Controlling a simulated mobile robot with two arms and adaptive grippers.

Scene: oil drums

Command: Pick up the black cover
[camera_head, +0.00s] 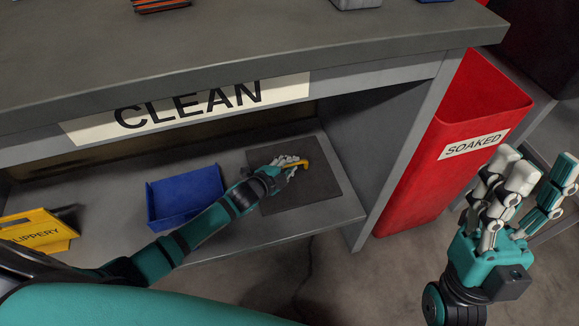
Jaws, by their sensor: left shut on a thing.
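A flat, dark square that looks like the black cover (318,190) lies on the lower shelf under the CLEAN sign. A short yellow handle-like bar (297,163) shows over its upper middle; I cannot tell whether it is fixed to the cover. My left gripper (288,168) reaches in from the left, over the cover, with its fingers closed around the yellow bar. The hand and forearm hide the cover's left part. The cover looks flat on the shelf. My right gripper (522,185) is raised at the right, empty, with its fingers extended and apart.
A blue tray (185,196) sits on the shelf left of the cover, close to my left forearm. A yellow SLIPPERY sign (38,232) is at far left. The grey worktop (250,45) overhangs the shelf. A red SOAKED bin (455,135) stands at right.

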